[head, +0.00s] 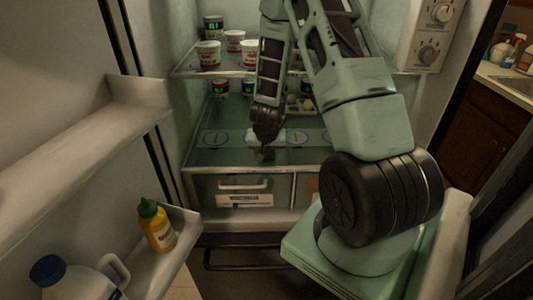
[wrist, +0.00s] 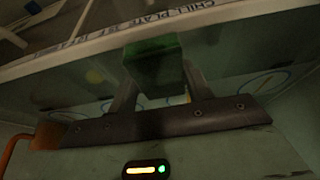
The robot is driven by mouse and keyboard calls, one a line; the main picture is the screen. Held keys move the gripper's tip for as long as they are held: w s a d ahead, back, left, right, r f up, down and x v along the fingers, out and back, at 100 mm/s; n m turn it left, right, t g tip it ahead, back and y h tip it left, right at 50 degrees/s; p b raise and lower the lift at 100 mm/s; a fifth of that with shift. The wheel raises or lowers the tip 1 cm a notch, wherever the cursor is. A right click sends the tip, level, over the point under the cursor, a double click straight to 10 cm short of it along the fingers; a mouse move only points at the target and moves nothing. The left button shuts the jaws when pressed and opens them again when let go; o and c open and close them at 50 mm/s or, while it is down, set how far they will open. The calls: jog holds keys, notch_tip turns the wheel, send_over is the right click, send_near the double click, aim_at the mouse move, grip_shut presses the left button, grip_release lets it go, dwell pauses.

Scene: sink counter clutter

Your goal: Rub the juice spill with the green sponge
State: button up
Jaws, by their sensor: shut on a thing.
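The green sponge (wrist: 153,60) is held between the two fingers of my gripper (wrist: 155,85) in the wrist view. In the head view my gripper (head: 262,150) points down at the glass shelf inside the open fridge, near the shelf's front part; the sponge there is small and dark. I cannot tell whether the sponge touches the glass. I cannot make out the juice spill for sure.
White tubs (head: 208,54) stand on the upper shelf, above my gripper. A drawer (head: 243,186) lies below the glass shelf. The open door at left holds a mustard bottle (head: 157,228) and a white jug (head: 75,280). Ring markings (head: 215,138) show on the glass shelf.

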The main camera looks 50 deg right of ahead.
jog(key=shift+w+d+p, duration=0.75)
jog(key=shift+w+d, duration=0.55)
jog(key=shift+d, duration=0.2)
jog(key=shift+r+p, duration=2.45)
jog(key=shift+r, duration=0.6)
jog(key=shift+r+p, duration=1.2)
jog(key=shift+r, duration=0.35)
jog(key=shift+f, duration=0.1)
